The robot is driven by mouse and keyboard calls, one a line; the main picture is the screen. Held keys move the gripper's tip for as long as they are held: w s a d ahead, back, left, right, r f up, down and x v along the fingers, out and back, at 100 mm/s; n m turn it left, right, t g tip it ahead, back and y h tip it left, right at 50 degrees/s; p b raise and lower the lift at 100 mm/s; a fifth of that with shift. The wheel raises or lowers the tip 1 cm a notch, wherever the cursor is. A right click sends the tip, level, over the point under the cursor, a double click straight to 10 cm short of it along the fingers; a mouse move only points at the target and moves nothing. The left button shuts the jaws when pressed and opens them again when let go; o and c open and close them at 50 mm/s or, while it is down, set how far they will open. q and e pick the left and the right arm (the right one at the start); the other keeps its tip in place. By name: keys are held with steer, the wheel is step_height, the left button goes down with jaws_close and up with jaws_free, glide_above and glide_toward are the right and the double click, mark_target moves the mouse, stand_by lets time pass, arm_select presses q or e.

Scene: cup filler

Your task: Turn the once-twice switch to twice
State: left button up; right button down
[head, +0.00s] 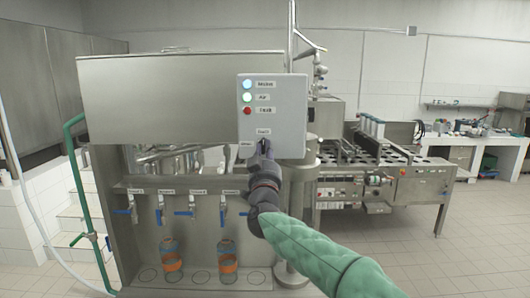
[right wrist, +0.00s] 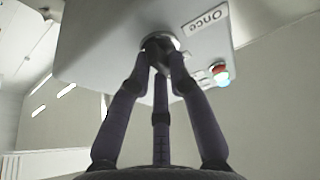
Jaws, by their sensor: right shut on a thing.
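The grey control box (head: 290,100) hangs at the middle of the head view. The once-twice switch (right wrist: 158,42) is a dark knob low on its front face, in a pale round collar. My right gripper (head: 264,152) is shut on this knob, its dark fingers (right wrist: 160,62) closed around it from several sides. A label reading "Once" (right wrist: 206,19) shows beside the knob in the right wrist view. Two small labels sit above and left of the knob in the head view, too small to read surely. The fingers cover most of the knob, so its setting cannot be told. My left gripper is not in view.
Blue, green and red lights (head: 247,98) sit higher on the box. Below left, a steel filling station has blue-handled taps (head: 192,211) and two orange-banded bottles (head: 228,262). A long steel machine (head: 380,190) stands behind at right. The floor at right is clear.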

steer(key=c, duration=1.1)
jaws_free()
steer(key=shift+c, duration=0.2)
steer(key=v, duration=1.2)
steer(key=shift+f, duration=0.2)
